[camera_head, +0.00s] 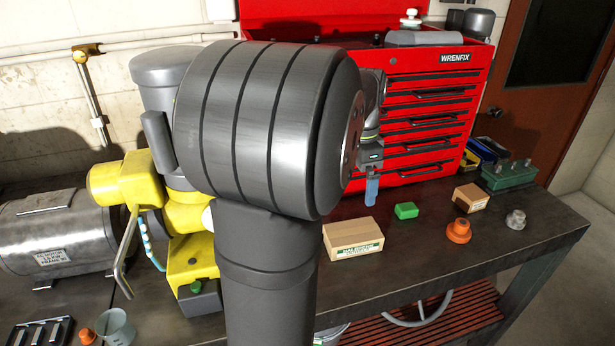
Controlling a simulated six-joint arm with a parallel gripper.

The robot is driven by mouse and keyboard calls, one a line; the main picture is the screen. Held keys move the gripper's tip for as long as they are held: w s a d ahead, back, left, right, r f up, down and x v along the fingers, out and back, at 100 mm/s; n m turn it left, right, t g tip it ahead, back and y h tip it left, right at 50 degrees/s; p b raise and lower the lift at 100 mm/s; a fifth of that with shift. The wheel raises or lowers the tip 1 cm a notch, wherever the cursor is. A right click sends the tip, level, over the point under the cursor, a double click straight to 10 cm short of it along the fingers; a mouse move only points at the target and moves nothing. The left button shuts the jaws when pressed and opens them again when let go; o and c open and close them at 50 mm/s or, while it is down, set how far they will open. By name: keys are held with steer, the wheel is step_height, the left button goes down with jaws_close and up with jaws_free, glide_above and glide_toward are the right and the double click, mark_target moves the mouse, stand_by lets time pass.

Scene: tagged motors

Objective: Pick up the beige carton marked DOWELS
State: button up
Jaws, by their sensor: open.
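A beige carton (353,239) with a green-and-white label on its front lies on the dark bench, right of my arm. The label's small print is hard to read, so I cannot confirm DOWELS. A smaller brown carton (470,198) lies farther right, with only a small mark showing. My gripper (371,196) points down, with a blue finger tip showing just above and behind the larger carton in the picture. It is open, and nothing shows between its jaws. My arm's large grey joint hides part of the wrist; the gripper's exact height over the bench is unclear.
A green block (406,211), an orange part (459,231) and a grey metal part (516,219) lie right of the larger carton. A red tool chest (430,115) stands behind. A green holder (508,174) sits near the bench's right end. Yellow equipment (190,257) stands left.

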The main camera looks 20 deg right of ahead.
steer(key=a+f+h, duration=0.2)
steer(key=a+h, duration=0.2)
steer(key=a, duration=0.2)
glide_toward(353, 231)
steer(key=x, duration=1)
steer(key=shift+f, duration=0.2)
steer(key=shift+c, duration=0.2)
steer(key=c, duration=1.1)
